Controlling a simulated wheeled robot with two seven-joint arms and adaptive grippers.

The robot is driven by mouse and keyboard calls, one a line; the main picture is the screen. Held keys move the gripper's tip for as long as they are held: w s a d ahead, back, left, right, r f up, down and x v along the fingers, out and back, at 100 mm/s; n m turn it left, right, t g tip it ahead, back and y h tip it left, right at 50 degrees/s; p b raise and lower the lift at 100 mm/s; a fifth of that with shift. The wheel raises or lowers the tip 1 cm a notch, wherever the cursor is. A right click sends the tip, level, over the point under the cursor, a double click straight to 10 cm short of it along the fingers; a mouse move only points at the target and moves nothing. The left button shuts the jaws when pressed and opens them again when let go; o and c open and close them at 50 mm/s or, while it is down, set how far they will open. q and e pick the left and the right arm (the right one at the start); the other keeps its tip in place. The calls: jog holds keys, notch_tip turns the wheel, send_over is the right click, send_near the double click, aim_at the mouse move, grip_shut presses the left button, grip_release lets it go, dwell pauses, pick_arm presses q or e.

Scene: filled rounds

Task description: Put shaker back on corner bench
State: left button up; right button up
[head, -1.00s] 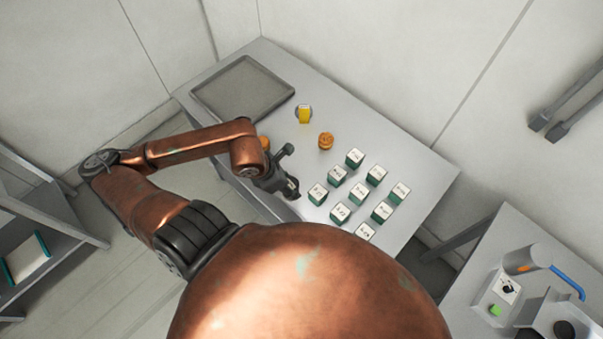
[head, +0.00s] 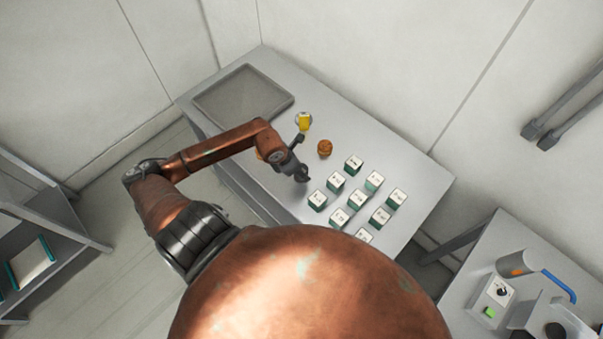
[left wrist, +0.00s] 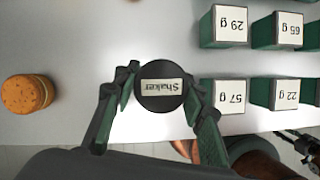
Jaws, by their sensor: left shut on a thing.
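My left gripper (head: 302,175) is over the front part of the grey corner bench (head: 375,140). In the left wrist view the gripper (left wrist: 161,85) is shut on the shaker (left wrist: 160,101), with one finger on each side. The shaker shows as a dark round top with a white label reading "Shaker", upside down in that view. In the head view the shaker is hidden or too small to make out. I cannot tell whether its base touches the bench.
Several green-and-white blocks with gram labels (head: 353,164) stand right of the gripper. An orange-brown round item (head: 325,148) and a yellow item (head: 304,121) stand behind it. A grey tray (head: 283,105) lies at the back left. Another bench (head: 455,300) holds equipment at right.

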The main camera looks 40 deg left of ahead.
pick_arm(q)
jog(key=shift+w+f, duration=0.2)
notch_tip(320, 180, down, 3)
jog(key=shift+w+a+r+p, duration=0.1)
jog(key=shift+w+p, duration=0.05)
jog(key=shift+p, duration=0.55)
jog(key=shift+f, duration=0.4)
jog(key=shift+f, duration=0.15)
jog(key=o, duration=1.2)
jog(key=shift+r, duration=0.2)
